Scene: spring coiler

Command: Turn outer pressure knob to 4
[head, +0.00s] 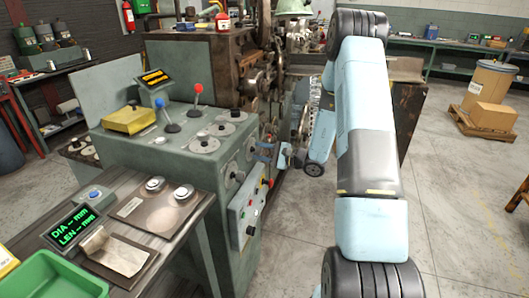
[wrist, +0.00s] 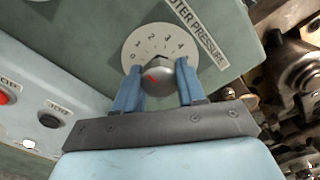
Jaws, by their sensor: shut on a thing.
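The outer pressure knob (wrist: 160,67) is a grey knob with a red mark, in front of a pale round dial (wrist: 158,41) numbered 0 to 4 in view. The partly legible label "…TER PRESSURE" (wrist: 195,32) runs beside the dial. My gripper (wrist: 158,84) has its two blue fingers on either side of the knob and is shut on it. I cannot tell exactly which number the knob points to. In the head view my gripper (head: 263,152) is at the right side of the green machine cabinet (head: 196,180), and the knob itself is hard to make out.
A light control panel (head: 250,210) with several buttons is below my gripper; a red button (wrist: 5,97) and a black one (wrist: 49,121) show in the wrist view. Dark machinery (wrist: 295,70) is close on the right. The concrete floor (head: 290,240) in front is clear.

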